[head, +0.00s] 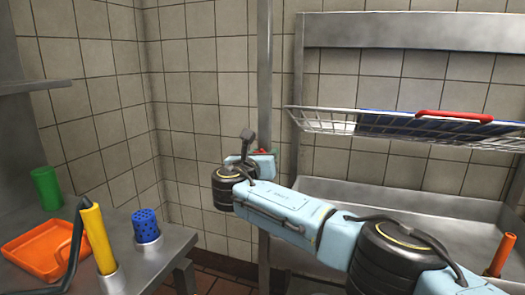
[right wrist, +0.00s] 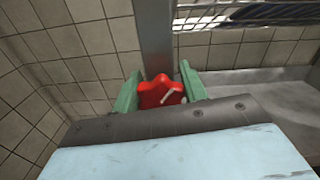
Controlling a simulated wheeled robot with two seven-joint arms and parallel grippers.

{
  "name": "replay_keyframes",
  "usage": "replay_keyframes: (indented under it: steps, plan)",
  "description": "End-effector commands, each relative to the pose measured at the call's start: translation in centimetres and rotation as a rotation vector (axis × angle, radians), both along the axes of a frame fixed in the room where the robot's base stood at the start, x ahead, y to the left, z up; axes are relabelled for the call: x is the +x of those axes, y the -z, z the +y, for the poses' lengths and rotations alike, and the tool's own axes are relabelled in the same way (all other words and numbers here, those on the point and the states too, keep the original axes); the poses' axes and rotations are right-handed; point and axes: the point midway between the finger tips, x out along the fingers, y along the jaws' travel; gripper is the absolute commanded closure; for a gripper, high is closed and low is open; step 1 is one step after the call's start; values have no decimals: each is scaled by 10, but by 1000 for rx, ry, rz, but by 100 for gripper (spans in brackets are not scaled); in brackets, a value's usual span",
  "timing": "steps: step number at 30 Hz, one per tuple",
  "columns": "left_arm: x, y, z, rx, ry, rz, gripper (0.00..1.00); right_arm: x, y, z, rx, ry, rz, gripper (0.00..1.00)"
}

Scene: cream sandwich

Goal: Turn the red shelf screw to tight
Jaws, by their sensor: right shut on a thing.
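The red shelf screw (right wrist: 160,92) is a star-shaped knob with a pale mark on its face, set against the vertical metal post (right wrist: 155,40) in the right wrist view. My right gripper (right wrist: 160,90) has its green fingers on both sides of the knob and is shut on it. In the head view only a small red bit of the screw (head: 262,152) shows behind my right gripper (head: 262,155), and the wrist hides the rest. How tight the screw is cannot be told. My left gripper is not in view.
A wire shelf (head: 340,122) with a red-handled blue thing stands right of the post, above a metal sink (head: 440,220). At left a metal table (head: 165,262) carries an orange tray (head: 20,262), green cup (head: 46,188), blue holder (head: 146,226) and yellow-handled tool (head: 99,238).

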Motion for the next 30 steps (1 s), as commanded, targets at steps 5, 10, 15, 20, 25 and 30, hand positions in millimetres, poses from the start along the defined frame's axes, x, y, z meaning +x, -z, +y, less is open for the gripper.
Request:
replay_keyframes:
  steps: [5,10,15,20,25,30]
  plan:
    - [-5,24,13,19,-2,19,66,-1,0,0,177,0,-51,80]
    - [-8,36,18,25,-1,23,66,-1,0,-1,294,1,-91,80]
    - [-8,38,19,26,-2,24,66,-1,1,-1,316,0,-101,80]
    - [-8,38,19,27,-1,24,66,-1,1,-1,315,0,-100,80]
    - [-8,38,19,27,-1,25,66,-1,1,-1,314,0,-100,39]
    - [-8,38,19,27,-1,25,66,-1,0,-1,313,0,-101,36]
